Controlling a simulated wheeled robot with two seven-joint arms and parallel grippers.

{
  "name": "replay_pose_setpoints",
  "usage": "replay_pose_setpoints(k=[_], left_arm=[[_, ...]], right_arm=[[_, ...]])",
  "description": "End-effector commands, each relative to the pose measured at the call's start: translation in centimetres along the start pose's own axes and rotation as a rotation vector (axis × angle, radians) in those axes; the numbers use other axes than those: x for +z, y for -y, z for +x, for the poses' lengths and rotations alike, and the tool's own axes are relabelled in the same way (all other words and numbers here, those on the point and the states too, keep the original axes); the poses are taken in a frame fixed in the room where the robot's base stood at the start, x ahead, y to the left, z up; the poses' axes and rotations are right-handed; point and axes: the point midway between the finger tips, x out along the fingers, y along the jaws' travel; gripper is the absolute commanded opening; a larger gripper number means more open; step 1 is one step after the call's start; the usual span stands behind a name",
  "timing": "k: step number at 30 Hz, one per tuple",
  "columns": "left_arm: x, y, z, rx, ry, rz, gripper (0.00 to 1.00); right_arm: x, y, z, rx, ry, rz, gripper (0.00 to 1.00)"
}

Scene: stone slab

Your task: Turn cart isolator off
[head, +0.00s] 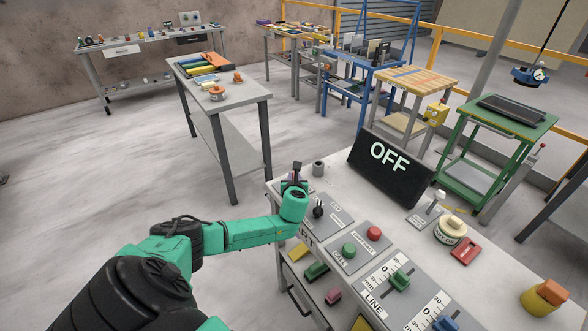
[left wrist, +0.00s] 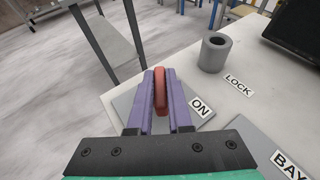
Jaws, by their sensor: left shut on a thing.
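The isolator's red handle (left wrist: 161,92) stands on a grey plate (left wrist: 204,118) at the left end of the bench, with an ON label (left wrist: 201,106) beside it. My left gripper (head: 294,173) is over that bench corner in the head view. In the left wrist view its purple fingers (left wrist: 161,90) are shut on the red handle, one on each side. The gripper hides most of the handle and plate in the head view. A black sign (head: 390,160) on the bench reads OFF; whether it belongs to the isolator is unclear. My right gripper is not in view.
A grey hollow cylinder (head: 319,168) stands close beside the gripper, near a LOCK label (left wrist: 239,85). Nearby are a black lever (head: 318,209), a green button (head: 349,250), a red button (head: 374,233) and sliders. Open floor lies left of the bench.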

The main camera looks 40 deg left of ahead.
Motion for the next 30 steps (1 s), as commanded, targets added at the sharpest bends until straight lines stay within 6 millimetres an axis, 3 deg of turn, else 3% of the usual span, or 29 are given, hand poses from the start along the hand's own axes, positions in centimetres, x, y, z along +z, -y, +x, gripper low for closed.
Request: replay_pose_setpoints(k=[5,15,30], left_arm=[[0.1,0.2,0.0,0.152,0.002,-0.069,0.00],[-0.2,0.1,0.2,0.404,0.003,-0.171,0.00],[0.2,0.0,0.1,0.545,0.006,-0.228,0.00]], right_arm=[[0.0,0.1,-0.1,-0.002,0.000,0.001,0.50],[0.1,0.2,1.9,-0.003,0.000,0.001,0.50],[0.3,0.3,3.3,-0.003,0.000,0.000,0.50]])
